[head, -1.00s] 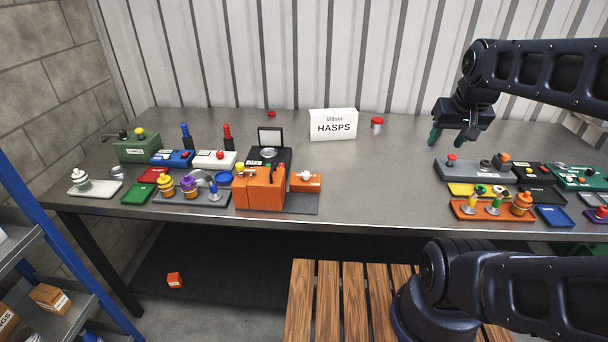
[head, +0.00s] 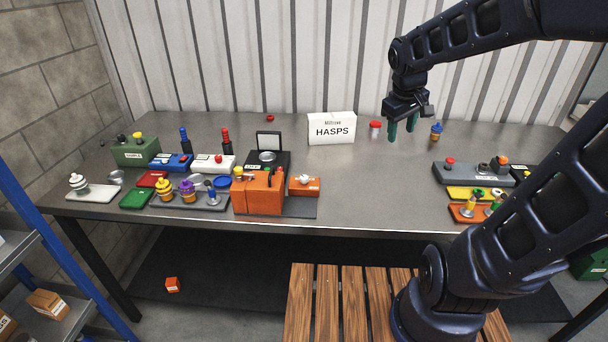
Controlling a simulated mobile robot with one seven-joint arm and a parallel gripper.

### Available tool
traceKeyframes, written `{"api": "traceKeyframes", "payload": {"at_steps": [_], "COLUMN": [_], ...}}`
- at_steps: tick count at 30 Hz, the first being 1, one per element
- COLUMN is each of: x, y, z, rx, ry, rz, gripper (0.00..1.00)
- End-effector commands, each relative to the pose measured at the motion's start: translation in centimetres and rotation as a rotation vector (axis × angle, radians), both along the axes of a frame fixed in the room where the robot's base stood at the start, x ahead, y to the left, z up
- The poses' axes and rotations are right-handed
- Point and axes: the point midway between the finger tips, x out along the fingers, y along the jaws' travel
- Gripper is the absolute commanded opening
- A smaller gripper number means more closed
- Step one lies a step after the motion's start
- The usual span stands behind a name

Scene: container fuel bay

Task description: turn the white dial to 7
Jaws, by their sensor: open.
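A small white knob (head: 304,180) sits on a low orange box (head: 305,188) near the front middle of the bench. It looks like the white dial, but its numbers and pointer are too small to read. My gripper (head: 402,131) is open and empty, with its green fingers pointing down. It is above the back part of the bench, to the right of the knob and well apart from it.
A larger orange box (head: 259,192) stands just left of the knob, with a black open-lidded case (head: 268,160) behind. The white HASPS box (head: 332,128), a red-lidded jar (head: 375,129) and a blue-topped bottle (head: 436,132) stand further back. The bench middle is clear.

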Motion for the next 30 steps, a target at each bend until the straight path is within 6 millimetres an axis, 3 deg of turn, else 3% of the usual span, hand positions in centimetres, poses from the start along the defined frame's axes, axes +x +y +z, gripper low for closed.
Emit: {"api": "traceKeyframes", "payload": {"at_steps": [6, 15, 30], "x": [3.6, 7.2, 9.7], "y": [4.5, 11.5, 23.6], "z": [-2.2, -5.8, -11.4], "rx": [-0.075, -0.128, -0.085], "ry": [0.087, 0.192, 0.297], "rz": [0.239, 0.582, 1.135], "gripper": [0.48, 0.48, 0.48]}}
